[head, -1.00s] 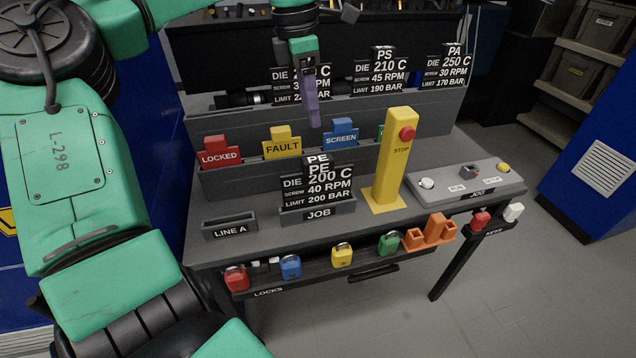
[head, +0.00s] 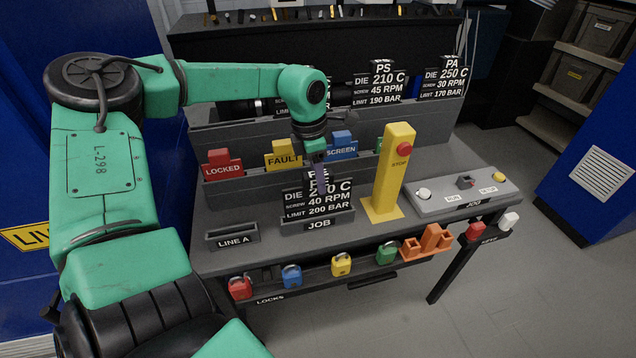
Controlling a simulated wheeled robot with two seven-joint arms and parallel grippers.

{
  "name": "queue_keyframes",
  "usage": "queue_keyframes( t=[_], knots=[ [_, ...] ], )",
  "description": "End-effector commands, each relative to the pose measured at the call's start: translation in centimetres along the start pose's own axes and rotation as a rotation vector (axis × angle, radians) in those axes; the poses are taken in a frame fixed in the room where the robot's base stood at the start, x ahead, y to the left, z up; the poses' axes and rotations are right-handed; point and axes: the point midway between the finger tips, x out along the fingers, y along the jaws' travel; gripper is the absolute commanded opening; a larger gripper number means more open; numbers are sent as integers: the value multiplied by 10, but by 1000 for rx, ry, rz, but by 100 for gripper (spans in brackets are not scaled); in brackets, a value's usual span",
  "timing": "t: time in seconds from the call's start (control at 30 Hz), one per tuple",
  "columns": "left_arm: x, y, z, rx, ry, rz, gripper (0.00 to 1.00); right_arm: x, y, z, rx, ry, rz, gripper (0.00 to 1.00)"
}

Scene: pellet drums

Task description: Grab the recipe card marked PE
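The recipe card marked PE (head: 332,202) stands upright in the JOB holder (head: 318,224) at the front middle of the bench. It shows 40 RPM and 200 BAR; its top lines are partly covered by my gripper. My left gripper (head: 320,183) points down at the card's upper part, its purple finger overlapping the card in view. I cannot tell whether the fingers are around the card or only in front of it, nor whether they are open. My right gripper is not in view.
Cards PS (head: 382,82) and PA (head: 446,76) stand in the back row; another is mostly behind my arm. A yellow STOP post (head: 392,170) rises just right of the JOB holder. An empty LINE A holder (head: 232,237) is left. LOCKED (head: 222,165) and FAULT (head: 284,155) tags stand behind.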

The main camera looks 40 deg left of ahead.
Motion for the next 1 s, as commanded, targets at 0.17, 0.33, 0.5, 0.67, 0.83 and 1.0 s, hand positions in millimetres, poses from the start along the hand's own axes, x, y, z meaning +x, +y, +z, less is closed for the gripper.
queue_keyframes(
  t=[0.17, 0.33, 0.5, 0.67, 0.83, 1.0],
  knots=[
    [0, 0, 0, 0, 0, 0, 0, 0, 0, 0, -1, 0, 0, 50],
    [-1, 0, 0, 0, 0, 1, 0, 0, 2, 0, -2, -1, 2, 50],
    [-1, 0, 0, 0, 0, 1, 0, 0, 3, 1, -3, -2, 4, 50],
    [-1, 0, 0, 0, 0, 1, 0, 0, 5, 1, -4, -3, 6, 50],
    [-1, 0, 0, 0, 0, 1, 0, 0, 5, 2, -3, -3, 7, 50],
    [-1, 0, 0, 0, -1, 0, 0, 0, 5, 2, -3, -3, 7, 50]
  ],
)
